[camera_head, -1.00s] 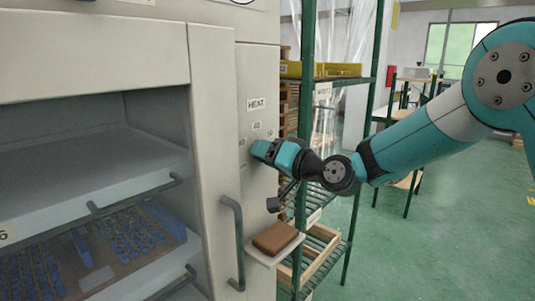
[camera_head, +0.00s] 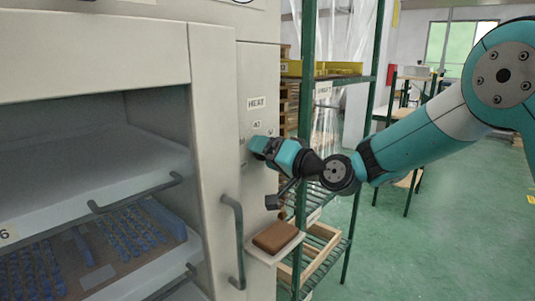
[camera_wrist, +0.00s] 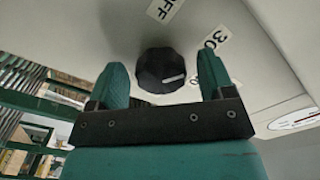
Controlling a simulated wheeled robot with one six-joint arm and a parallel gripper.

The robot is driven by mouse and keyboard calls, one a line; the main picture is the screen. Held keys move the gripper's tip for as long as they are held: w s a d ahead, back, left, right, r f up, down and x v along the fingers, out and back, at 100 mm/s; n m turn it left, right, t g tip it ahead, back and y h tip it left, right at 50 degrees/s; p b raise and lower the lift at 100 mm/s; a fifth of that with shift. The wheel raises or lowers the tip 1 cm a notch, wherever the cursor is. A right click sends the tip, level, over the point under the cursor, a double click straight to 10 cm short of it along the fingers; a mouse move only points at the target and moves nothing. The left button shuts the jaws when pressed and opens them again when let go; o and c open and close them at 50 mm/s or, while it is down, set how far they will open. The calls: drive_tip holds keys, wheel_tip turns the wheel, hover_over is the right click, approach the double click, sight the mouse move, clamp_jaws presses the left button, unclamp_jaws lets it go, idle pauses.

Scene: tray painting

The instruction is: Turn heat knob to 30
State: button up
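The heat knob (camera_wrist: 162,70) is a black, faceted dial with a white pointer line, on the pale panel below the HEAT label (camera_head: 256,103). In the wrist view its pointer aims right, at the right finger and below the 30 label (camera_wrist: 213,40). The OFF label (camera_wrist: 166,9) is above the knob. My gripper (camera_wrist: 162,64) is open, with one teal finger on each side of the knob and gaps visible between. In the head view my gripper (camera_head: 262,146) is at the panel and hides the knob.
A door handle (camera_head: 236,240) stands left of my gripper. A small shelf (camera_head: 290,245) with a brown block (camera_head: 276,236) juts out below it. A green rack (camera_head: 306,100) is close on the right.

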drive_tip(key=b+v, duration=0.5)
drive_tip(key=v, duration=1.2)
drive_tip(key=shift+s, duration=0.2)
drive_tip(key=shift+d, duration=0.15)
